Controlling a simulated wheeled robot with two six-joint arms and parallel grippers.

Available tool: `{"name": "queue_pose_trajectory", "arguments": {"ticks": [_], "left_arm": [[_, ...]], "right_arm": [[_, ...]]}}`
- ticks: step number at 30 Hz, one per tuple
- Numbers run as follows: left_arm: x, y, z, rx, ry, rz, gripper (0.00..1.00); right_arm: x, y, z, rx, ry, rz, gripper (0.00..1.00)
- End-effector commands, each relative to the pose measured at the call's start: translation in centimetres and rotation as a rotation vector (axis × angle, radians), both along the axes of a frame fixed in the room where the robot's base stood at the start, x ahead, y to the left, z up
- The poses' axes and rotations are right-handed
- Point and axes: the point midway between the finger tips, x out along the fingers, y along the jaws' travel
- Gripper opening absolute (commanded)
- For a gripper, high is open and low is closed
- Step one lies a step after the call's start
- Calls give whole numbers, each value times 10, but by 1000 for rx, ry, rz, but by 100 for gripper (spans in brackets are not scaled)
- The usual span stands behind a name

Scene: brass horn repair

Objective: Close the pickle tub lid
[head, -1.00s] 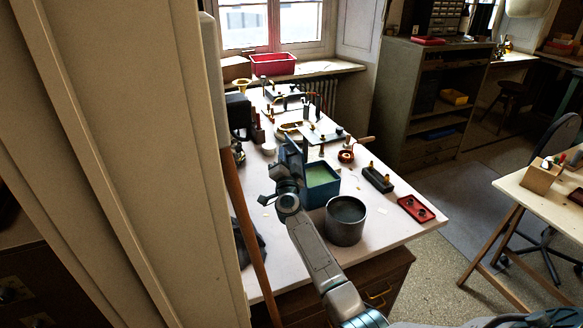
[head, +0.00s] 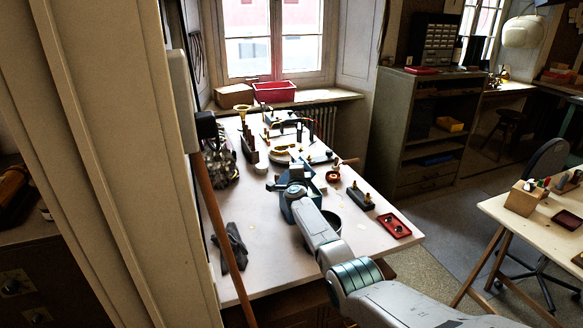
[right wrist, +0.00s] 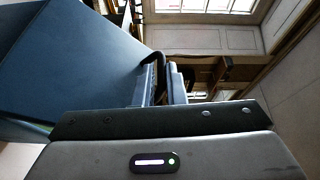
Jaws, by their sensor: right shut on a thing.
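The blue pickle tub (head: 286,210) stands on the workbench, largely hidden behind my right arm in the head view. Its blue lid (right wrist: 80,60) fills the upper left of the right wrist view, tilted, with a sliver of green below it. My right gripper (head: 291,189) is over the tub. In the right wrist view its fingers (right wrist: 163,86) are closed around a dark, thin part at the lid's edge, seemingly its handle. The lid's exact angle and whether it touches the rim are hidden. My left gripper is not in view.
A dark round pot (head: 331,220) stands right of the tub, partly behind my arm. A black block with brass parts (head: 360,197) and a red tray (head: 394,225) lie farther right. A dark cloth (head: 231,247) lies at left.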

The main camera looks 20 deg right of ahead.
Motion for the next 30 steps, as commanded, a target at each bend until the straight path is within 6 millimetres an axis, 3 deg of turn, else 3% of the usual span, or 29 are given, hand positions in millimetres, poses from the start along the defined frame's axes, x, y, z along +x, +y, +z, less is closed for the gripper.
{"name": "queue_pose_trajectory", "arguments": {"ticks": [1,9,18,30], "left_arm": [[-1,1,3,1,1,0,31],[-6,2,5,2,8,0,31],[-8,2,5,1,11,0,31],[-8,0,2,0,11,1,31]], "right_arm": [[0,-8,6,37,-10,-4,0],[-1,-27,-6,220,-21,-5,0],[-2,-43,-23,267,-25,-7,0],[-2,-57,-49,525,-41,-8,0]]}}
